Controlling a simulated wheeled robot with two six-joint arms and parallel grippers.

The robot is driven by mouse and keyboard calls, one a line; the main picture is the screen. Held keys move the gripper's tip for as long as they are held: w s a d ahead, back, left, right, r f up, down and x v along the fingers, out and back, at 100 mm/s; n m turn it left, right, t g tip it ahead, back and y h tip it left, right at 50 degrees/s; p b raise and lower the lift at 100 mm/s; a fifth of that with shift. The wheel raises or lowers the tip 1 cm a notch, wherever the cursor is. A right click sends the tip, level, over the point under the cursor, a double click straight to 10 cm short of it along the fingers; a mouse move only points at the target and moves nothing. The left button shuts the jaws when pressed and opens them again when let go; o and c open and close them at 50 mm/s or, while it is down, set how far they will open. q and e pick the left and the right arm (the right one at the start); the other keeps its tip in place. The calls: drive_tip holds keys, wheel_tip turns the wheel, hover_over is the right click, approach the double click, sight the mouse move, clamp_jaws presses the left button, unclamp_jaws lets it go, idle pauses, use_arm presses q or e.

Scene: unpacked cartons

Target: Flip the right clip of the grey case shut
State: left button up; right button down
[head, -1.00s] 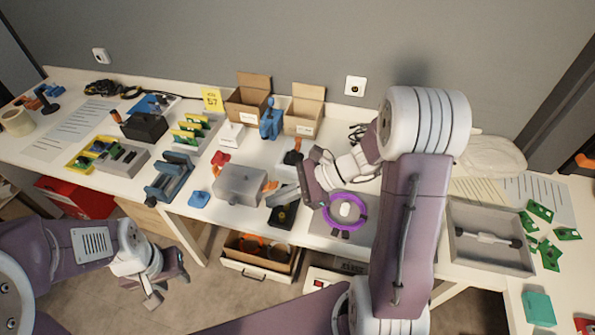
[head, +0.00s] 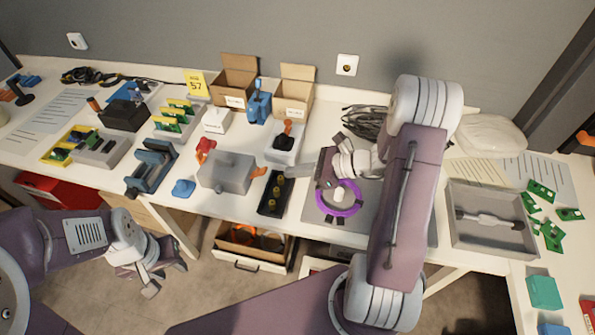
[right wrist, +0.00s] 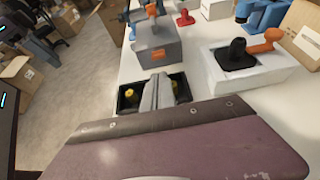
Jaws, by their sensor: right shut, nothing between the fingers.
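The grey case (head: 225,172) stands on the table, lid down, left of the black tray. Its orange right clip (head: 257,171) is on the right side. In the right wrist view the case (right wrist: 150,40) shows the clip (right wrist: 158,55) on its facing wall; whether it is fully latched I cannot tell. My right gripper (head: 322,180) is right of the case, apart from it. In the right wrist view its fingers (right wrist: 157,92) are together and empty, in front of the black tray. My left gripper (head: 165,278) hangs in front of the table; its jaw gap is unclear.
The black tray (head: 263,207) with yellow knobs lies just right of the case. A purple ring (head: 352,203) is near my right gripper. A white box with a black-and-orange tool (head: 284,142) stands behind. A blue part (head: 184,188) is left of the case.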

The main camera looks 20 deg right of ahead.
sight(257, 169)
drive_tip(key=x, duration=0.6)
drive_tip(key=shift+b, duration=0.3)
drive_tip(key=r+h+p, duration=0.1)
drive_tip(key=p, duration=0.2)
drive_tip(key=shift+w+a+r+g, duration=0.1)
drive_tip(key=shift+w+r+g, duration=0.1)
drive_tip(key=shift+g, duration=0.2)
drive_tip(key=r+h+p, duration=0.1)
drive_tip(key=p, duration=0.3)
drive_tip(key=a+r+g+h+p, duration=0.1)
drive_tip(key=p, duration=0.2)
drive_tip(key=w+a+r+g+h+p, duration=0.1)
drive_tip(key=p, duration=0.3)
drive_tip(key=shift+r+h+p, duration=0.3)
drive_tip(key=shift+p, duration=0.05)
drive_tip(key=a+g+h+p, duration=0.1)
drive_tip(key=p, duration=0.3)
drive_tip(key=shift+w+h, duration=0.3)
drive_tip(key=shift+w, duration=0.1)
drive_tip(key=shift+f, duration=0.4)
drive_tip(key=shift+d, duration=0.1)
drive_tip(key=shift+r, duration=0.15)
